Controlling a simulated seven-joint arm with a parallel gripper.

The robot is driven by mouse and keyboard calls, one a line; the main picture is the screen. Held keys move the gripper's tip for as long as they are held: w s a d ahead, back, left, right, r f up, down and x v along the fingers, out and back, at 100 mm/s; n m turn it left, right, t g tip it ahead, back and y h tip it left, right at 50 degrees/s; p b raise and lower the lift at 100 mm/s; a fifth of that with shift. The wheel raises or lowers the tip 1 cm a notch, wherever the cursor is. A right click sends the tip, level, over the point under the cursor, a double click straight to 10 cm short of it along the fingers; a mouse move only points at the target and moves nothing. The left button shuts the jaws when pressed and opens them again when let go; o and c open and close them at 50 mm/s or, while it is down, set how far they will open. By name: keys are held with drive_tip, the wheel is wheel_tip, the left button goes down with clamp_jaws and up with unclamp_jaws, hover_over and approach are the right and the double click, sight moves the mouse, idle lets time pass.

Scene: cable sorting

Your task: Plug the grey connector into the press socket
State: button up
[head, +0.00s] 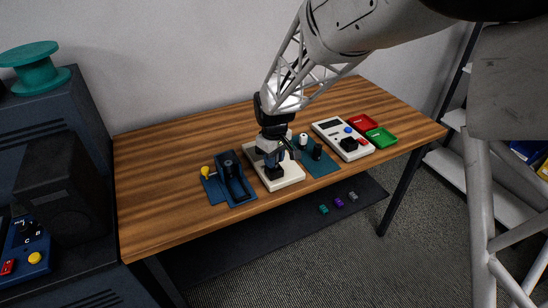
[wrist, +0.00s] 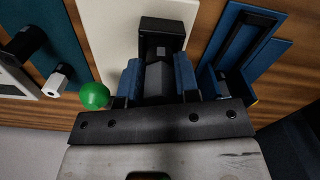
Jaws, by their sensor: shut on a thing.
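My gripper (head: 272,160) is over the cream press base (head: 290,182) in the middle of the table. In the wrist view its two blue fingers (wrist: 159,82) are shut on the grey connector (wrist: 158,77), which has a faceted body and a darker front part. A black block (wrist: 162,27), which looks like the press socket, stands on the cream base straight ahead of the connector. The connector's front is at or against the block; I cannot tell whether it is inside. In the head view my gripper mostly hides the connector. A green ball (wrist: 94,95) is beside the left finger.
A blue fixture (head: 240,190) with a yellow knob (head: 205,171) is left of the press. A teal mat (head: 322,168) with black and white pieces is to the right. Beyond are a white device (head: 330,127), a red tray (head: 362,121) and a green tray (head: 382,138). The table's left part is clear.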

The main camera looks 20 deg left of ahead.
drive_tip(key=shift+f, duration=0.95)
idle(0.9)
drive_tip(key=o, duration=1.4)
drive_tip(key=shift+f, duration=0.1)
drive_tip(key=shift+o, duration=0.2)
drive_tip(key=shift+r, duration=0.25)
drive_tip(key=shift+r, duration=3.35)
drive_tip(key=shift+c, duration=0.3)
